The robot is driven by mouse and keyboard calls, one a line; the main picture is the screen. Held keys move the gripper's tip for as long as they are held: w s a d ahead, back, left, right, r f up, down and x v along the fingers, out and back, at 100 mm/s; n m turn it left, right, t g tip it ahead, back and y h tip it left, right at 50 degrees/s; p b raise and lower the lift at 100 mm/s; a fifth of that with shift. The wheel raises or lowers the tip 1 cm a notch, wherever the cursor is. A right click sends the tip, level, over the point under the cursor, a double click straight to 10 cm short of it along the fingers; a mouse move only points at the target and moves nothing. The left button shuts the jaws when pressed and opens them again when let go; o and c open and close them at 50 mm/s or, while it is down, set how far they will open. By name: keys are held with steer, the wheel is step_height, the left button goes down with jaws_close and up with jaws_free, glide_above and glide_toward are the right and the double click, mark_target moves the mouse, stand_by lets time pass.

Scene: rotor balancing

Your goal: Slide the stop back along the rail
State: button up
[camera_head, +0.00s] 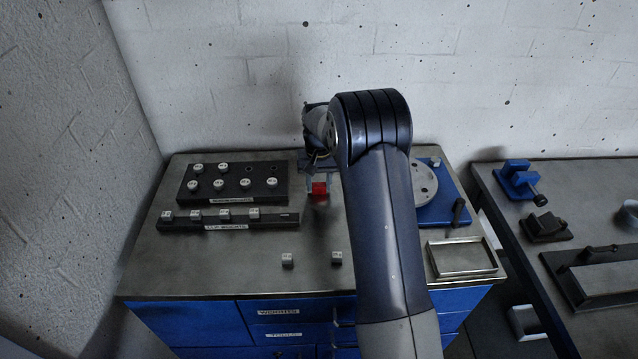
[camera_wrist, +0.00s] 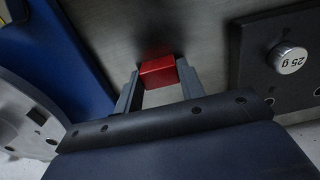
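A small red block (camera_head: 319,188) is at the back of the bench, between the fingers of my gripper (camera_head: 321,184). In the wrist view the red block (camera_wrist: 158,72) fills the space between the two grey fingertips of my gripper (camera_wrist: 159,78), which look shut on it. It is low over the metal top, and a red reflection shows beyond it. I cannot tell whether it touches the top. No rail under it can be made out. My arm hides part of the bench to its right.
A dark weight block (camera_head: 232,184) with several pegs is left of the gripper, with a strip of weights (camera_head: 229,219) in front. Two loose weights (camera_head: 287,259) stand nearer. A blue base (camera_head: 450,208) with a grey disc (camera_head: 423,180) and a tray (camera_head: 462,258) are right.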

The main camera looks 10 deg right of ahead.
mark_target(319, 185)
steer(key=o, duration=0.4)
step_height(319, 185, up, 11)
steer(key=shift+f+b, duration=0.1)
steer(key=shift+b, duration=0.55)
step_height(319, 185, down, 11)
steer(key=shift+s+r+p, duration=0.1)
steer(key=shift+r+p, duration=0.1)
steer(key=shift+p, duration=0.5)
steer(key=shift+s+a+f, duration=0.1)
steer(key=shift+s+f, duration=0.1)
steer(key=shift+s+a+r+b, duration=0.15)
steer(key=shift+s+b, duration=0.15)
steer(key=shift+s, duration=0.6)
